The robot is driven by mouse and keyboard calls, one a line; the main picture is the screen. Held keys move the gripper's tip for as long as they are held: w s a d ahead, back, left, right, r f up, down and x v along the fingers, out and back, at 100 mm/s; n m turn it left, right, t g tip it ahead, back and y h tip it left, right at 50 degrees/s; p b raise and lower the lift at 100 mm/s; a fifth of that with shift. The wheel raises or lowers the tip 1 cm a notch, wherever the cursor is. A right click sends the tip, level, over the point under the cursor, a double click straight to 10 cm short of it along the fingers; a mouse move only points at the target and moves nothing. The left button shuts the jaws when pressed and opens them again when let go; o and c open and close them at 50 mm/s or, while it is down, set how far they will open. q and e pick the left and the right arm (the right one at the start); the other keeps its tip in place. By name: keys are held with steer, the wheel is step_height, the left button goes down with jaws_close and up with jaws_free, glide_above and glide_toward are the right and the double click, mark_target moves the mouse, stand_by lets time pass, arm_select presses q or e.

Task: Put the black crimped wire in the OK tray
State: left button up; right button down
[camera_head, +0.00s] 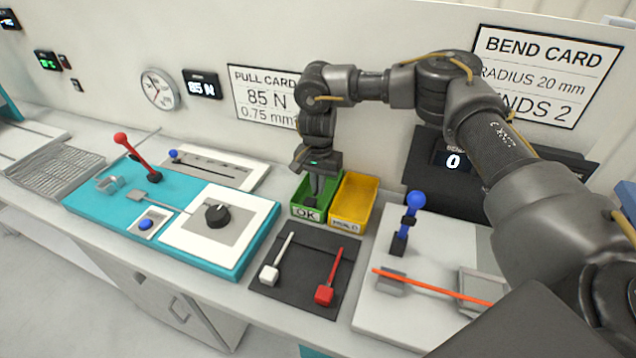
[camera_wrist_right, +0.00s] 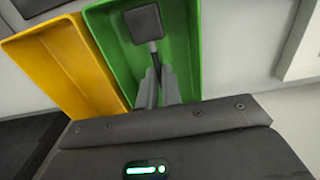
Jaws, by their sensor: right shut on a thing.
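The green OK tray (camera_head: 301,212) stands on the bench below the wall cards, and it also shows in the right wrist view (camera_wrist_right: 195,60). My right gripper (camera_head: 313,198) points down into the OK tray. In the right wrist view the gripper (camera_wrist_right: 158,90) is shut on the black crimped wire (camera_wrist_right: 146,24), whose square dark end shows over the tray's floor. I cannot tell whether the wire touches the floor. My left gripper is not in view.
A yellow tray (camera_head: 355,222) stands right beside the OK tray. In front lies a dark mat (camera_head: 300,250) with a white crimped wire (camera_head: 275,262) and a red crimped wire (camera_head: 328,285). A teal pull tester (camera_head: 240,265) is left; a bend fixture with an orange wire (camera_head: 430,287) is right.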

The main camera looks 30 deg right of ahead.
steer(key=shift+f+b, duration=0.5)
steer(key=shift+f, duration=0.35)
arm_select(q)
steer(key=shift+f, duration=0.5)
arm_select(e)
steer(key=c, duration=1.5)
jaws_free()
steer(key=shift+r, duration=0.1)
step_height(320, 180, up, 10)
steer(key=shift+f, duration=0.2)
arm_select(q)
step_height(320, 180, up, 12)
steer(key=p, duration=1.2)
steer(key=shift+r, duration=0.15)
arm_select(e)
step_height(320, 180, up, 12)
